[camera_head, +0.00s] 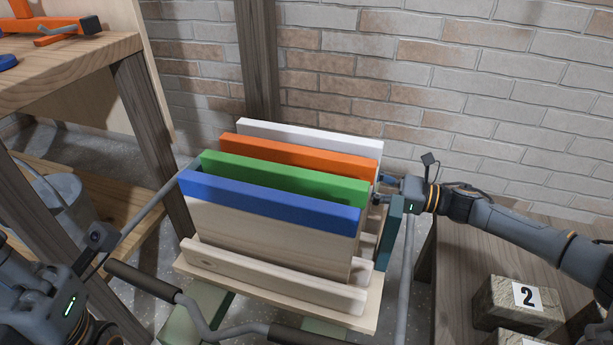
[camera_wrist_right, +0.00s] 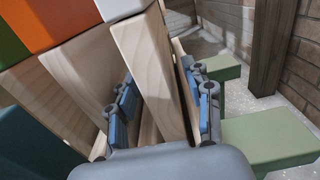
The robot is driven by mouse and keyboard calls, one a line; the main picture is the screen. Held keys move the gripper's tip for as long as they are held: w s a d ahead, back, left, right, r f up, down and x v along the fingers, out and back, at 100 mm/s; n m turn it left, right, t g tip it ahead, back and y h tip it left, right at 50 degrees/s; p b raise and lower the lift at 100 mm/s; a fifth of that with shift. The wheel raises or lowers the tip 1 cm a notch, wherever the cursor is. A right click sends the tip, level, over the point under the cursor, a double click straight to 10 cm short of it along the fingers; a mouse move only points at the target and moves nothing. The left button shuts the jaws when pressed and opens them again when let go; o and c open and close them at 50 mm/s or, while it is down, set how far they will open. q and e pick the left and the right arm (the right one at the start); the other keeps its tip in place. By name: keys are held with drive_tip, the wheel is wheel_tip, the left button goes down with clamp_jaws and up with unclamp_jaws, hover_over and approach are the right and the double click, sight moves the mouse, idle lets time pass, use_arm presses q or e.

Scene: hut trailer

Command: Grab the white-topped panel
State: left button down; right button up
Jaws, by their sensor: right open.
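The white-topped panel (camera_head: 310,137) stands upright at the back of a row of panels in a wooden rack, nearest the brick wall. My right gripper (camera_head: 381,189) is at the right end of the row. In the right wrist view the panel's plain wooden end (camera_wrist_right: 152,75) lies between the two blue-padded fingers of my right gripper (camera_wrist_right: 160,85). The fingers are open, one on each side, with gaps still showing. My left gripper (camera_head: 50,295) is low at the left edge, away from the rack, and its fingers cannot be made out.
Orange (camera_head: 300,157), green (camera_head: 285,178) and blue (camera_head: 268,201) panels stand close in front. The rack sits on a cart with a dark-gripped handle (camera_head: 145,281). A workbench (camera_head: 70,65) is at left. A numbered block (camera_head: 518,303) lies on a wooden surface at right.

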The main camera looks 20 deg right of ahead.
drive_tip(key=b+x, duration=0.2)
drive_tip(key=x, duration=0.3)
drive_tip(key=shift+f, duration=0.2)
clamp_jaws()
drive_tip(key=shift+r, duration=0.2)
